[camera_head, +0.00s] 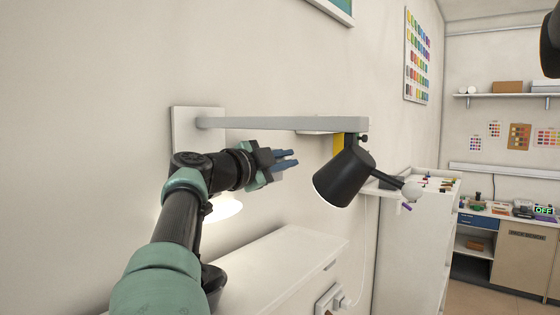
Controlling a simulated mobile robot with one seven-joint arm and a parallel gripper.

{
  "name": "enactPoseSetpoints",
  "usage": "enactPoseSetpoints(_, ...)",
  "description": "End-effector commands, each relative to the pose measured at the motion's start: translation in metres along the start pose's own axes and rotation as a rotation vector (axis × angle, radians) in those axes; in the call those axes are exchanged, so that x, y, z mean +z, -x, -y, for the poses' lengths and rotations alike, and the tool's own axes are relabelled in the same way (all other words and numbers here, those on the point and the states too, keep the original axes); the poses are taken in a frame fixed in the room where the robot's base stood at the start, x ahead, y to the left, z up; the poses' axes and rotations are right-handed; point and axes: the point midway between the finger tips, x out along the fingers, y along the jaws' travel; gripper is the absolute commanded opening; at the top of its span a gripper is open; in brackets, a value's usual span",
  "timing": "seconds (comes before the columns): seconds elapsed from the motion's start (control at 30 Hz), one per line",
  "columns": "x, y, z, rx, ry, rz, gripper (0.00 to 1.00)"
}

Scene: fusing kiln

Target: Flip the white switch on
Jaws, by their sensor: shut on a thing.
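My gripper (287,159) is in mid-air under the grey wall arm, its blue-grey fingers pointing right towards the black lamp shade with a gap between. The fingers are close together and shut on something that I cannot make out. A white-framed wall fitting (330,299) with a dark part sits low at the bottom edge, partly cut off. A rounded white piece (343,301) is beside it. I cannot tell whether this is the white switch. My gripper is well above and left of it. A small green "OFF" sign (543,210) shows on the far counter at right.
The grey wall arm (290,123) reaches right from a wall plate (188,138). The black lamp (343,178) hangs at its end, close to my gripper. A white cabinet top (290,246) lies below. A white drawer unit (408,235) stands right.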

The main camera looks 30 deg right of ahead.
Motion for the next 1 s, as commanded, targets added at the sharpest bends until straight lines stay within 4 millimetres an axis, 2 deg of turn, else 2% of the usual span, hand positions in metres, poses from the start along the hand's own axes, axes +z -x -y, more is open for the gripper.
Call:
enactPoseSetpoints(0.37,-0.0003,0.0003,0.0016,-0.004,0.007,0.0,0.0)
enactPoseSetpoints(0.4,-0.0003,0.0003,0.0016,-0.004,0.006,0.0,0.21)
enactPoseSetpoints(0.53,-0.0003,0.0003,0.0012,-0.003,0.006,0.0,0.44)
enactPoseSetpoints(1.0,0.002,0.0054,-0.002,-0.002,0.003,-0.001,0.44)
